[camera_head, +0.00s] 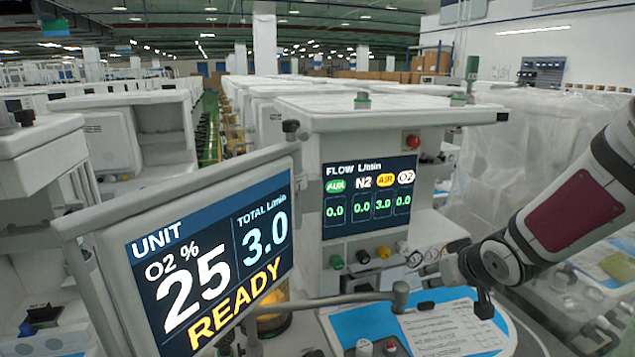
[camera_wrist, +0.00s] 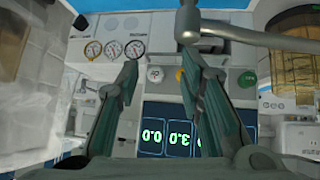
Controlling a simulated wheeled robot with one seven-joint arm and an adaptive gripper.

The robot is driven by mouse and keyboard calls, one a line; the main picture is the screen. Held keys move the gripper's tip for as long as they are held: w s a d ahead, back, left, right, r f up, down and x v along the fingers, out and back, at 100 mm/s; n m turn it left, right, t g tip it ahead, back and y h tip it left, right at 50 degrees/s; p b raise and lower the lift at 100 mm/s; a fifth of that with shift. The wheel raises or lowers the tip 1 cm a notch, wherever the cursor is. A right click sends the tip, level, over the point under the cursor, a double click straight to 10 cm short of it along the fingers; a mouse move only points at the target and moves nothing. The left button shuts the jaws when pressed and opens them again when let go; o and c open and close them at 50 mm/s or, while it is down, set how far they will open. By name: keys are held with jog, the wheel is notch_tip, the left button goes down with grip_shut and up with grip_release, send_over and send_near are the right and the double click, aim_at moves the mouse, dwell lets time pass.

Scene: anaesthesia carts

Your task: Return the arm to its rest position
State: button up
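My gripper (camera_head: 440,275) is at the end of my arm, which reaches in from the right in the head view. It is in front of the anaesthesia machine's lower front, right of the knob row. In the wrist view my gripper (camera_wrist: 158,72) has its two fingers spread apart, with nothing held between them. In the head view the yellow knob (camera_head: 384,252) and green knob (camera_head: 337,262) sit below the flow screen (camera_head: 368,197). Contact cannot be told.
A grey bar (camera_head: 400,296) runs close to my gripper, over a blue worktop (camera_head: 365,322) with a printed sheet (camera_head: 450,330). A large monitor (camera_head: 215,260) reading READY stands at left. Round gauges (camera_wrist: 113,49) show in the wrist view. Plastic-wrapped carts (camera_head: 530,150) stand behind my arm.

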jog(key=s+r+m+g+h, duration=0.1)
jog(key=s+r+g+h, duration=0.15)
jog(key=s+r, duration=0.8)
jog(key=s+a+r+y, duration=0.1)
jog(key=s+a, duration=0.2)
jog(key=s, duration=0.5)
jog(key=s+a+r+m+g+y, duration=0.1)
jog(key=s+a, duration=0.2)
jog(key=s, duration=0.6)
jog(key=shift+s+a, duration=0.15)
dwell(0.5)
